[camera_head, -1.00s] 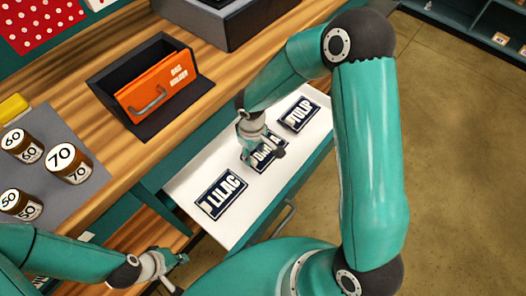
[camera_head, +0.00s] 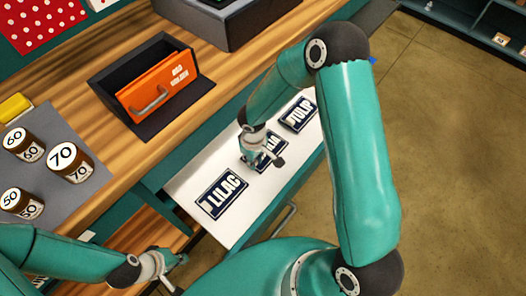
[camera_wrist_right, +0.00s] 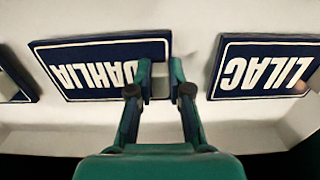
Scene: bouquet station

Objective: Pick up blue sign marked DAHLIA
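The blue sign marked DAHLIA (camera_head: 277,145) lies between two other signs in the white drawer, partly hidden by my right gripper (camera_head: 263,165). In the right wrist view the DAHLIA sign (camera_wrist_right: 88,68) appears upside down. My right gripper also shows there (camera_wrist_right: 161,70), open, with its fingers apart at the sign's right end. One finger overlaps the sign and the other is just past its edge. I cannot tell whether they touch it. My left gripper (camera_head: 177,271) is low at the left, away from the signs, with its fingers apart and nothing seen between them.
The LILAC sign (camera_head: 222,194) and TULIP sign (camera_head: 299,115) lie either side in the open drawer (camera_head: 238,229). An orange bag holder (camera_head: 158,88) and several numbered brown jars (camera_head: 71,162) stand on the wooden counter. Open floor is at the right.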

